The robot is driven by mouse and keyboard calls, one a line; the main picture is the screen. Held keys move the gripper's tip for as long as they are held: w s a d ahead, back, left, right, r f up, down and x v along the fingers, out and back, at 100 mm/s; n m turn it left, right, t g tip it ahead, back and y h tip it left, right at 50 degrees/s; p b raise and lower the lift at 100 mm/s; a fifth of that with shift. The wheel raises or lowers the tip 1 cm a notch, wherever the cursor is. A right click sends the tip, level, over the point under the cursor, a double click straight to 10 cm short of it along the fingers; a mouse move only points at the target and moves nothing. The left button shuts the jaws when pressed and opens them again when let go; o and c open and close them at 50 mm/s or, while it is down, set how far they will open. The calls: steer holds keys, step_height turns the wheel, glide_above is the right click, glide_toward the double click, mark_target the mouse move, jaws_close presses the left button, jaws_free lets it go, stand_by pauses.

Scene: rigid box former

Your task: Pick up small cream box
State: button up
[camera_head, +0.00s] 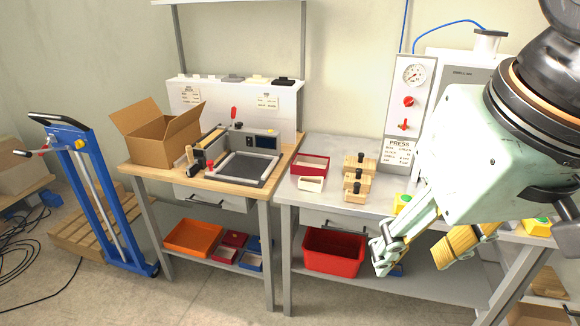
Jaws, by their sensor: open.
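The small cream box (311,184) sits upright on the grey metal bench, just in front of a red box (312,161). My gripper (413,258) is at the right, in front of the bench's front edge, with its fingers pointing down. It is open and well apart from the cream box, to its right and nearer the camera. A yellow-brown striped piece (460,240) shows by the right side of my gripper; I cannot tell whether it touches a finger.
Several wooden blocks with dark knobs (356,180) stand right of the cream box. A press panel (404,140) rises behind the bench. Left are a wooden-topped bench (250,193) with a sealing device and an open cardboard box (160,140). A red bin (333,250) sits on the lower shelf.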

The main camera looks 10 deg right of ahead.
steer(key=w+r+m+p, duration=0.2)
steer(key=w+r+m, duration=0.1)
steer(key=w, duration=0.5)
steer(key=w+r+m+p, duration=0.1)
steer(key=w+r+m, duration=0.15)
steer(key=w, duration=0.55)
steer(key=m+g+p, duration=0.4)
steer(key=m+p, duration=0.8)
steer(key=m, duration=0.5)
glide_above(311, 181)
steer(key=s, duration=0.2)
step_height(311, 181, down, 23)
steer(key=shift+s+a+n, duration=0.1)
steer(key=shift+a+n, duration=0.15)
steer(key=shift+a, duration=0.15)
steer(key=shift+f, duration=0.2)
steer(key=shift+f+b, duration=0.4)
steer(key=shift+f, duration=3.75)
steer(key=shift+d+f, duration=0.15)
steer(key=shift+f, duration=2.45)
